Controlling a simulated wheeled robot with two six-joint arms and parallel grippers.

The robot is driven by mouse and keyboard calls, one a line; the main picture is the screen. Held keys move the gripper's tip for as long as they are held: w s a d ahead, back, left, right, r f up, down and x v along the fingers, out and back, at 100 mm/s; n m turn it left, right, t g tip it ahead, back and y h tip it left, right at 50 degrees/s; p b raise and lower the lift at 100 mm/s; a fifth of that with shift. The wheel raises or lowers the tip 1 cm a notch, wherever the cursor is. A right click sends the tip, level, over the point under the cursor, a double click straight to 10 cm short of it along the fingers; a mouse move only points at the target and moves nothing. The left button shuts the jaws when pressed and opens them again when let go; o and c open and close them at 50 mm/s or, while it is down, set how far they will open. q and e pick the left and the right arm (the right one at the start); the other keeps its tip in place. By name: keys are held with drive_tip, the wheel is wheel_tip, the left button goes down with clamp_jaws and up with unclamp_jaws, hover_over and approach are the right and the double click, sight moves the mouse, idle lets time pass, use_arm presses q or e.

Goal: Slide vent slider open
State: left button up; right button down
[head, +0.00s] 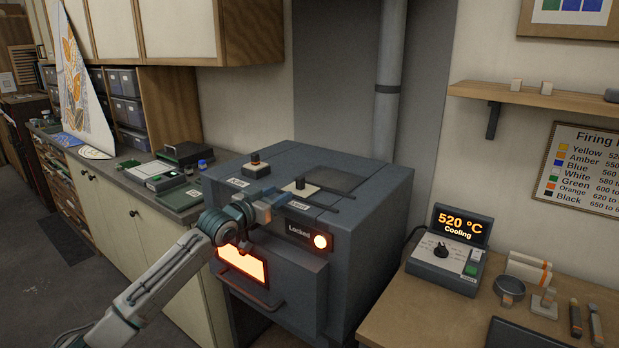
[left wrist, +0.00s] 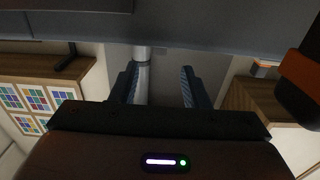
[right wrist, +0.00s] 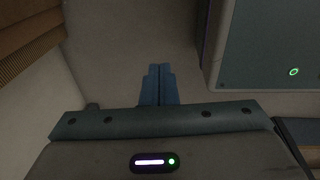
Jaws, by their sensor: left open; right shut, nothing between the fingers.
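The blue-grey kiln (head: 378,215) stands in the middle of the head view. On its top are a pale plate with a dark knob (head: 300,187), near a dark strip, and a second dark-knobbed piece (head: 255,167) farther left. Small labels beside them are too small to read, so I cannot tell for certain which is the vent slider. My left gripper (head: 284,204) is at the kiln's front top edge, just in front of the pale plate. In the left wrist view (left wrist: 159,88) its fingers are apart with nothing between them. My right gripper (right wrist: 158,86) is shut and empty, outside the head view.
The kiln front has a glowing window (head: 243,263), a handle bar (head: 250,296) and a "Locked" panel (head: 300,233). A flue pipe (head: 388,90) rises behind. A controller (head: 447,255) reading 520 °C, Cooling, stands on the right bench (head: 420,315). A counter is at left.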

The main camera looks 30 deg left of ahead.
sight(298, 182)
use_arm(q)
drive_tip(key=w, duration=0.1)
drive_tip(key=w+r+p, duration=0.1)
drive_tip(key=w, duration=0.1)
drive_tip(key=shift+w+d+p, duration=0.15)
drive_tip(key=shift+w+p, duration=0.1)
drive_tip(key=shift+p, duration=0.05)
drive_tip(key=w, duration=0.2)
drive_tip(key=w+p, duration=0.1)
drive_tip(key=w, duration=0.3)
drive_tip(key=shift+w+d+f+p, duration=0.3)
drive_tip(key=shift+w+f+p, duration=0.05)
drive_tip(key=shift+w+p, duration=0.05)
drive_tip(key=shift+w, duration=0.1)
use_arm(e)
drive_tip(key=r, duration=0.1)
drive_tip(key=s+r, duration=0.1)
drive_tip(key=r, duration=0.1)
drive_tip(key=shift+s+r, duration=0.15)
drive_tip(key=shift+r, duration=0.05)
use_arm(q)
drive_tip(key=shift+c, duration=0.2)
use_arm(e)
drive_tip(key=shift+s, duration=0.15)
use_arm(q)
clamp_jaws()
